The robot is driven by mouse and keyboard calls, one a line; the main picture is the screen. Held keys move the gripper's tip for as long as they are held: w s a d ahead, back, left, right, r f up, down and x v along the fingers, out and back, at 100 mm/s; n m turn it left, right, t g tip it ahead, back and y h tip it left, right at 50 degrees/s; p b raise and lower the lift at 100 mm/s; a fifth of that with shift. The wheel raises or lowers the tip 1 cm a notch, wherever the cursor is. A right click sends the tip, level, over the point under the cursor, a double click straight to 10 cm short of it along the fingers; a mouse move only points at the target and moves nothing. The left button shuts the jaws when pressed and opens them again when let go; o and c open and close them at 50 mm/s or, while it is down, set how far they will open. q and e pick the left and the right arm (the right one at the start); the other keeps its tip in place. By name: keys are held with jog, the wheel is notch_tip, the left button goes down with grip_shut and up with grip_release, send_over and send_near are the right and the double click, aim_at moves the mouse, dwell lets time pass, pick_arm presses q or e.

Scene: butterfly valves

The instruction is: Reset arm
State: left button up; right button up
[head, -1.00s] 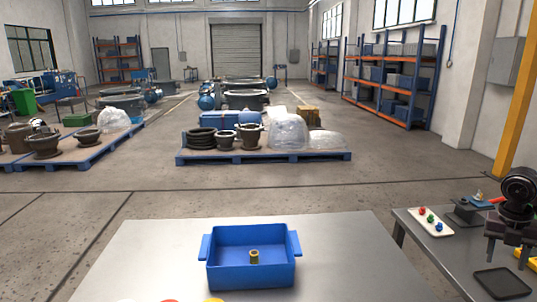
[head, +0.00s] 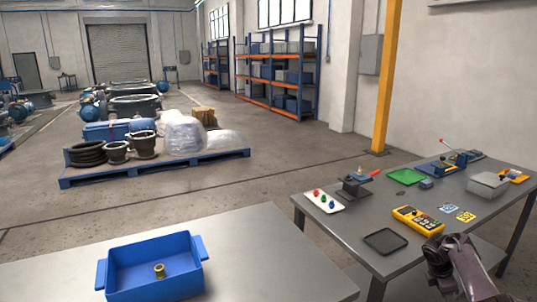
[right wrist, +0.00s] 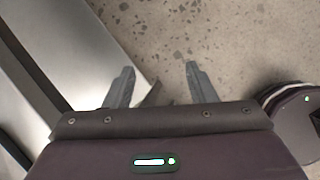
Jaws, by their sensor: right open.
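My right gripper shows in the right wrist view (right wrist: 160,88) with its two fingers apart and nothing between them. It hangs over the speckled floor, beside a metal table edge. In the head view my right arm is at the lower right, in front of the right table, and its fingertips are not clear there. My left gripper is not in view. A blue bin (head: 153,267) with side handles stands on the near metal table (head: 262,255).
The right table (head: 330,228) carries a yellow meter (head: 416,219), a black tray (head: 386,241), a white plate with coloured knobs (head: 324,201), a green tray (head: 406,176) and a grey box (head: 488,185). A floor gap separates the tables. A yellow post (head: 386,80) stands behind.

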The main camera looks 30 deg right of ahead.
jog(key=s+d+f+m+t+h, duration=0.2)
jog(key=s+f+m, duration=0.1)
jog(key=s+f, duration=0.6)
jog(key=s+d+f+m+t+h, duration=0.25)
jog(key=s+f, duration=0.45)
jog(key=s, duration=0.4)
jog(key=s+a+f+m+g+y, duration=0.1)
jog(key=s+a+f+y, duration=0.15)
jog(key=a+f, duration=0.85)
jog(key=s+a+f+m+y, duration=0.1)
jog(key=s+a+f+y, duration=0.15)
jog(key=a+f, duration=0.85)
jog(key=s+a+f+y, duration=0.1)
jog(key=a+f+y, duration=0.1)
jog(key=a, duration=1.6)
jog(key=s+a+f+m+y, duration=0.1)
jog(key=a+f, duration=0.1)
jog(key=a, duration=1.6)
jog(key=shift+s+a+y, duration=0.3)
jog(key=shift+s+y, duration=0.05)
jog(key=shift+m+g, duration=0.25)
